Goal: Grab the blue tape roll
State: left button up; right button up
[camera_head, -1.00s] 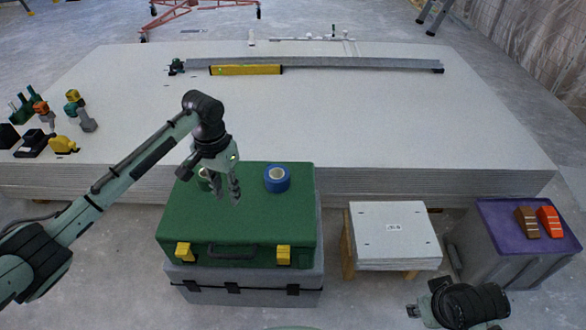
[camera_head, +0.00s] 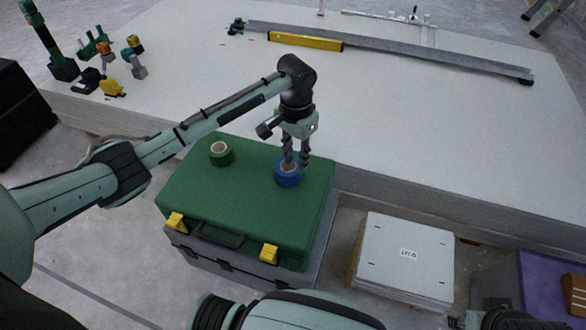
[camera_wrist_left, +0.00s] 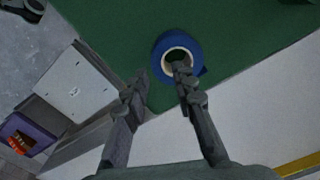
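The blue tape roll (camera_head: 288,180) lies flat on the green toolbox lid (camera_head: 235,205), near its right edge. My left gripper (camera_head: 297,165) points down over the roll, its two fingers apart with nothing between them that I can make out. In the left wrist view, one fingertip overlaps the hole of the blue tape roll (camera_wrist_left: 196,45). The other fingertip is outside the rim, over the lid edge. Whether the fingers touch the roll, I cannot tell.
A green tape roll (camera_head: 222,154) lies on the lid to the left. A large stack of pale panels (camera_head: 420,130) lies behind the toolbox. Small white panels (camera_head: 405,262) and a purple-lidded bin (camera_head: 545,285) are to the right. A yellow level (camera_head: 305,41) lies on the panels.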

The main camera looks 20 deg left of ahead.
aim_at(295, 170)
pick_arm(q)
notch_tip(295, 170, down, 5)
jog(key=shift+b, duration=0.35)
jog(key=shift+f, duration=0.5)
grip_shut()
pick_arm(e)
jog(key=shift+v, duration=1.2)
